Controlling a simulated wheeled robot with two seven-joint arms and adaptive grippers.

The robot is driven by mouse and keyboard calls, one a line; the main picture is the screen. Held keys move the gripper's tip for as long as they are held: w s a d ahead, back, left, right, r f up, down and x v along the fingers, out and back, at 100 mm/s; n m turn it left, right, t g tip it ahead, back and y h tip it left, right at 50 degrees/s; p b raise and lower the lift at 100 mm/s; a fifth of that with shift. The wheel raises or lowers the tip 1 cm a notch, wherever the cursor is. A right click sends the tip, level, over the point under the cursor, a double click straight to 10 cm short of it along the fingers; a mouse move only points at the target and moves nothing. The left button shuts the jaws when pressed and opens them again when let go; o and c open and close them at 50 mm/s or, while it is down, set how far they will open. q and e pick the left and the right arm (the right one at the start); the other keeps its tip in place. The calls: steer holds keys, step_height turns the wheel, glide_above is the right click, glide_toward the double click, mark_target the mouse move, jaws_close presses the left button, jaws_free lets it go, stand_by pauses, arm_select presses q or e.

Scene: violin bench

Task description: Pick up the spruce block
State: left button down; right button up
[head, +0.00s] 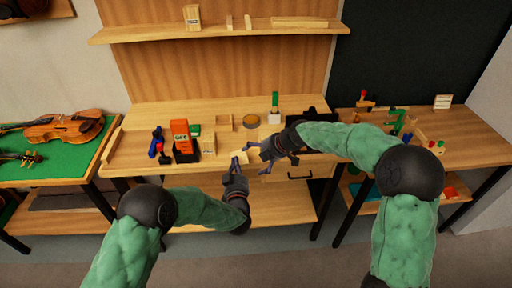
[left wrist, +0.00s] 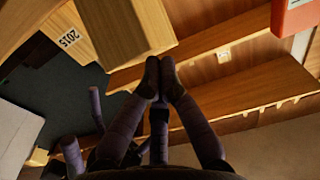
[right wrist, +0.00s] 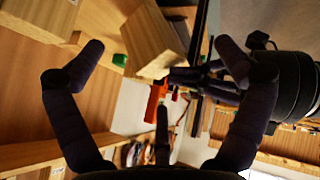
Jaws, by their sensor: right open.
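The spruce block (head: 240,157) is a pale wooden block at the tip of my left gripper (head: 234,165), tilted above the bench's front part. In the left wrist view the block (left wrist: 125,28) reaches past the closed fingertips (left wrist: 157,66), which press on its edge; the far finger's contact is hidden. My right gripper (head: 255,158) is open just right of the block, fingers pointing at it. In the right wrist view the block (right wrist: 152,40) shows between the spread fingers, apart from them, with my left fingers at its lower edge.
An orange box (head: 180,132) in a black holder stands left on the bench, beside a pale block (head: 208,144). A round tin (head: 251,121) and a green-handled brush (head: 275,105) stand farther back. A shelf (head: 150,34) hangs above. A violin (head: 65,127) lies on the left table.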

mark_target(239, 156)
steer(key=r, duration=0.1)
steer(key=r+n, duration=0.1)
steer(key=w+r+n, duration=0.1)
steer(key=shift+w+a+r, duration=0.1)
steer(key=shift+a+r, duration=0.2)
steer(key=shift+a, duration=0.1)
steer(key=shift+f, duration=0.15)
steer(key=x, duration=1.1)
steer(key=shift+w+a+f, duration=0.15)
steer(key=shift+w+a, duration=0.15)
steer(key=shift+a, duration=0.05)
steer(key=c, duration=1.1)
steer(key=shift+c, duration=0.2)
arm_select(q)
steer(key=shift+r, duration=0.65)
arm_select(e)
steer(key=shift+s, duration=0.1)
